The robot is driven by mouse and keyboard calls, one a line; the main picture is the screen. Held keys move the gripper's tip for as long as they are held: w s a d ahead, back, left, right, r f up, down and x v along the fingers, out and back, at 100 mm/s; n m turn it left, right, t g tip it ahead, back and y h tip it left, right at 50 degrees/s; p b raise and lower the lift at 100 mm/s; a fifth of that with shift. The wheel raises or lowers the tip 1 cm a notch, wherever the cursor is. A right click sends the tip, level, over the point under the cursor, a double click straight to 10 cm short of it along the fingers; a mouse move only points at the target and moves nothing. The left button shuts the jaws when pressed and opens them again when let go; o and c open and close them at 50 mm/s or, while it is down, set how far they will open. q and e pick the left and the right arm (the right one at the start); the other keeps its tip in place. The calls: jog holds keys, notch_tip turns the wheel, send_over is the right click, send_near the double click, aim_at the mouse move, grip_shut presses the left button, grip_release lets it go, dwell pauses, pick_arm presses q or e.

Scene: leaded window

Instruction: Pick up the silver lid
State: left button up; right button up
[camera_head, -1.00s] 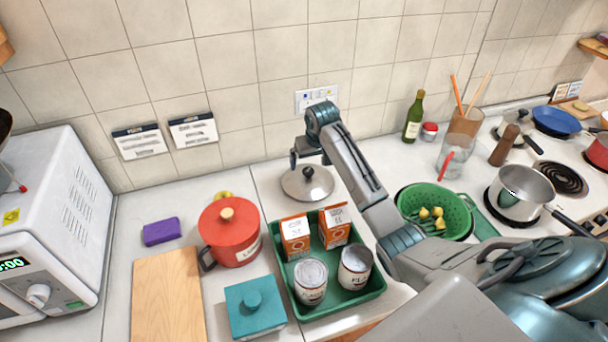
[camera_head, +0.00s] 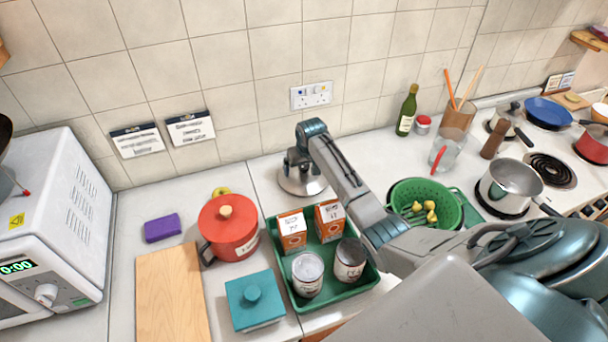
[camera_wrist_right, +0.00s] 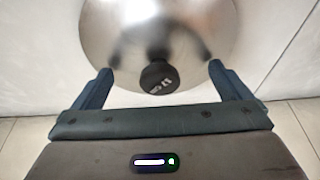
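The silver lid (camera_head: 296,186) lies on the counter near the tiled wall, behind the green tray. My right gripper (camera_head: 294,165) is over it and hides part of it in the head view. In the right wrist view, the lid's domed metal surface (camera_wrist_right: 160,30) fills the upper middle, with its black knob (camera_wrist_right: 159,77) facing me. My right gripper (camera_wrist_right: 160,80) is open there, one finger on each side of the knob, with gaps between the fingers and the knob. My left gripper is not in view.
A green tray (camera_head: 338,303) with cartons and cans stands in front of the lid. A red pot (camera_head: 228,230) is to its left, and a green colander (camera_head: 452,205) to the right. The wall with a socket (camera_head: 311,95) is close behind.

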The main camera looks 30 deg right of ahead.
jog(key=shift+s+a, duration=0.1)
jog(key=shift+s, duration=0.15)
jog(key=c, duration=1.9)
